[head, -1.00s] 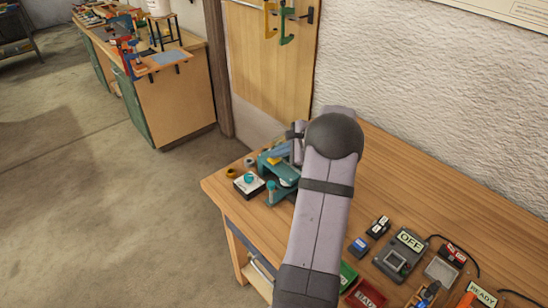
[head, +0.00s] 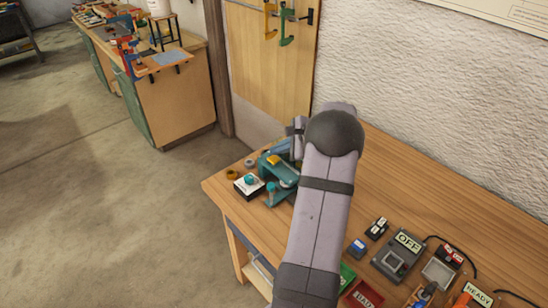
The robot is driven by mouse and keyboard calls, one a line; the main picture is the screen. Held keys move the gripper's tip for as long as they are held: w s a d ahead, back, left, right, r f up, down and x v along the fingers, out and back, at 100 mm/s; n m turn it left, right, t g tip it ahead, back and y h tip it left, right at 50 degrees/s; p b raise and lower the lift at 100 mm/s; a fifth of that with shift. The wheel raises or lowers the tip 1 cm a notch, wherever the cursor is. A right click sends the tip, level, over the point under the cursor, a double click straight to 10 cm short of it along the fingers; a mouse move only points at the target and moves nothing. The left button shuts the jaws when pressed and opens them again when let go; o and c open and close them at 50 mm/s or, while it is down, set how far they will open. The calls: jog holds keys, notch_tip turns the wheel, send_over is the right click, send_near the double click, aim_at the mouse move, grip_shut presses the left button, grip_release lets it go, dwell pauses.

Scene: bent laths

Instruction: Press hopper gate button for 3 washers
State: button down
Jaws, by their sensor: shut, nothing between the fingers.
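A small white-topped box with a dark base and a round teal button (head: 250,181) stands near the bench's left end. Beside it on the right is a teal device (head: 283,175) with a yellow part on top, partly behind my arm; I cannot tell whether it is the hopper. Small ring-like pieces, one brassy (head: 232,174) and one grey (head: 249,163), lie behind the box; I cannot tell whether they are washers. My gripper (head: 298,157) is shut and empty, mostly hidden by my arm, above the teal device and right of the button, apart from it.
At the right front of the wooden bench (head: 400,190) stand a grey box marked OFF (head: 402,254), a red bin (head: 364,297), a READY sign (head: 479,294) and a black cable. The bench's back middle is clear. A rough white wall runs behind it.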

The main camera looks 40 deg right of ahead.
aim_at(277, 160)
jog(key=shift+r+p, duration=1.85)
jog(key=shift+r, duration=0.7)
dwell(1.0)
notch_tip(277, 160, up, 4)
jog(key=shift+f, duration=0.15)
jog(key=shift+f, duration=0.1)
jog(key=shift+f+b, duration=3.2)
jog(key=shift+f, duration=1.15)
